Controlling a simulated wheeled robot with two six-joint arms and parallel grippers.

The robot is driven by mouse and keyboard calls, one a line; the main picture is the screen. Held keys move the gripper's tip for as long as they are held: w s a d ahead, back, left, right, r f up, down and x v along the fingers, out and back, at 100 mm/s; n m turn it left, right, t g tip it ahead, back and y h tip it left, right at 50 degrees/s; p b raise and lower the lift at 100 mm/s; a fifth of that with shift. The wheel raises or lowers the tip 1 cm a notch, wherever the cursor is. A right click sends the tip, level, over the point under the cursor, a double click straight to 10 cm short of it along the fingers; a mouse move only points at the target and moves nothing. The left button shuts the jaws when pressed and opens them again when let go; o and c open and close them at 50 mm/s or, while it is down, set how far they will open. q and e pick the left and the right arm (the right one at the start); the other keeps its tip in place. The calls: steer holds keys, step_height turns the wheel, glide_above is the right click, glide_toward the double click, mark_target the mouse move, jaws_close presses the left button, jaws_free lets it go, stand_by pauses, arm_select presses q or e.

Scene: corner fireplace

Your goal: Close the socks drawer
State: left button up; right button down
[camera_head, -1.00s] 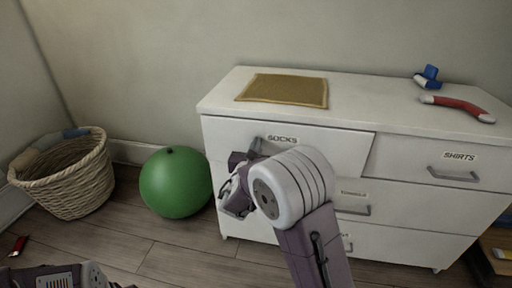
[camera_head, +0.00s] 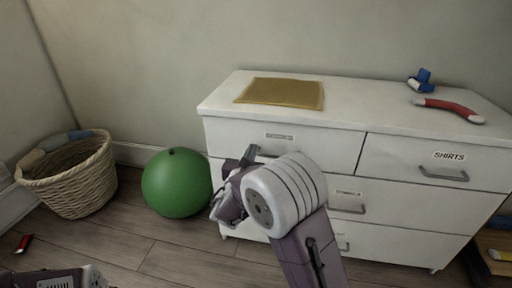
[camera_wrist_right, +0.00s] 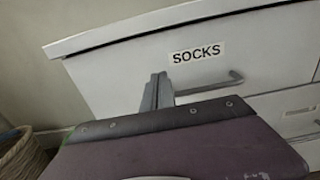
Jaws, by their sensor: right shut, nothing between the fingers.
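The socks drawer (camera_head: 315,148) is the top left drawer of the white dresser (camera_head: 350,88). Its front now looks level, or nearly level, with the shirts drawer (camera_head: 405,157) beside it. Its label is blurred in the head view but reads SOCKS in the right wrist view (camera_wrist_right: 198,53). Its grey handle (camera_wrist_right: 212,84) shows in the wrist view, partly behind the gripper. My right gripper (camera_head: 250,153) is shut and empty, its tips at the drawer front, left of the handle (camera_wrist_right: 158,88). I cannot tell if they touch it.
A green ball (camera_head: 176,183) and a wicker basket (camera_head: 72,190) stand on the floor to the left. A mat (camera_head: 282,93), a blue object (camera_head: 421,80) and a red curved object (camera_head: 449,107) lie on the dresser top. Open floor lies in front of the ball.

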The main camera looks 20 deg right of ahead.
steer(key=p+v, duration=0.2)
steer(key=v, duration=0.5)
steer(key=s+d+r+m+g+h+p, duration=0.2)
steer(key=s+d+m+g+h, duration=0.4)
steer(key=d, duration=0.7)
steer(key=s+d+f+m+g+y, duration=0.2)
steer(key=s+f+m+g, duration=0.2)
steer(key=s, duration=0.3)
steer(key=s+d+f+m+g+y, duration=0.2)
steer(key=s+f+m+g, duration=0.15)
steer(key=s, duration=0.35)
steer(key=s+a+f+m+g+y, duration=0.3)
steer(key=s+a+f+m+y, duration=0.3)
steer(key=a+f+m, duration=0.1)
steer(key=w+a+f+m+t+y, duration=0.25)
steer(key=a+m+y, duration=0.35)
steer(key=a, duration=0.4)
step_height(320, 180, up, 37)
steer(key=w+a+m+p, duration=0.2)
steer(key=m+p, duration=0.1)
steer(key=p, duration=3.5)
steer(key=shift+r, duration=0.2)
